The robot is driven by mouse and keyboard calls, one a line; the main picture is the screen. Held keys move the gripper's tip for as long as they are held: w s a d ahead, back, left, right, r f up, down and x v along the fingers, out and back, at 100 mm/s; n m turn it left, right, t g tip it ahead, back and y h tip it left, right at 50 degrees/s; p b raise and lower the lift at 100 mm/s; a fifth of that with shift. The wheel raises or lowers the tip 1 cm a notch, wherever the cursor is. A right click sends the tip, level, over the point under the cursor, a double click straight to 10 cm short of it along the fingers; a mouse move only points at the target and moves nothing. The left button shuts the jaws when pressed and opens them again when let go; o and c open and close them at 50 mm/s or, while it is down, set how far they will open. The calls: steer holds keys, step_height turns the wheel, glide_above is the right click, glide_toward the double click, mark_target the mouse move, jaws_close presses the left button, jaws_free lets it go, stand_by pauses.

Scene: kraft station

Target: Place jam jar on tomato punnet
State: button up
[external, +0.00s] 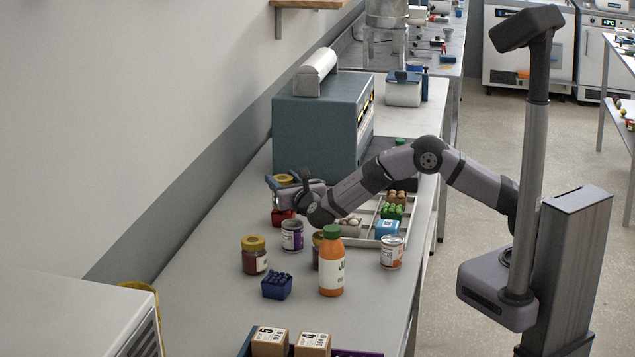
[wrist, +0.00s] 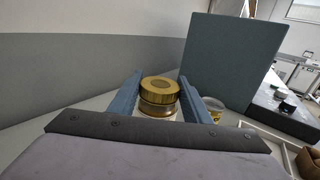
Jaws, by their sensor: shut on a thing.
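My gripper (external: 284,182) is shut on a gold-lidded jam jar (wrist: 159,95), which sits upright between the two blue fingers in the wrist view. In the external view only its gold lid (external: 284,179) shows clearly; the fingers and wrist hide most of the body. The red tomato punnet (external: 281,217) is on the bench just below the gripper, partly covered by my arm. I cannot tell whether the jar touches it. The punnet is hidden in the wrist view.
A purple-labelled can (external: 292,236), another gold-lidded jar (external: 254,256), a blue berry punnet (external: 276,287) and an orange bottle (external: 331,265) stand nearer the camera. A grey machine (external: 315,130) stands behind. A divided tray (external: 352,240) lies to the right. The front-left bench is clear.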

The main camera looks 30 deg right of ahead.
stand_by(0.3)
steer(key=shift+f, duration=0.15)
steer(key=o, duration=1.4)
steer(key=shift+c, duration=0.2)
steer(key=shift+s+a+b, duration=0.2)
steer(key=shift+s+b, duration=0.2)
steer(key=shift+s, duration=0.85)
steer(key=shift+s+a+b, duration=0.15)
steer(key=shift+s+b, duration=0.2)
steer(key=shift+s, duration=0.9)
steer(key=shift+s+a+b, duration=0.2)
steer(key=shift+s+b, duration=0.2)
steer(key=shift+s, duration=0.85)
